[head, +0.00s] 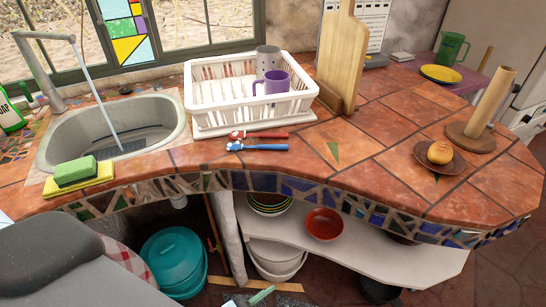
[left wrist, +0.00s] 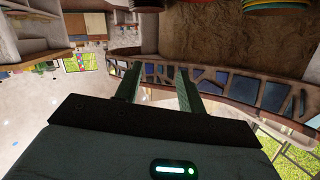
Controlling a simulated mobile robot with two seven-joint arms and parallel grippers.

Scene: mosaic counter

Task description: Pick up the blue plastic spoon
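The blue plastic spoon (head: 258,147) lies flat on the tiled counter in the head view, just in front of the dish rack. Its blue handle points right. Its left end is small and hard to make out. A similar red utensil (head: 260,135) lies just behind it, nearly parallel. My left gripper (left wrist: 158,85) shows in the left wrist view with its two fingers apart and nothing between them. It is away from the spoon, which is not visible in that view. My right gripper is not in view.
A white dish rack (head: 252,107) holds a purple mug (head: 272,84) and a grey cup. A sink (head: 112,130) and sponges (head: 76,172) are left. A wooden board (head: 341,60) and a plate with a bun (head: 440,153) are right. Counter right of the spoon is clear.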

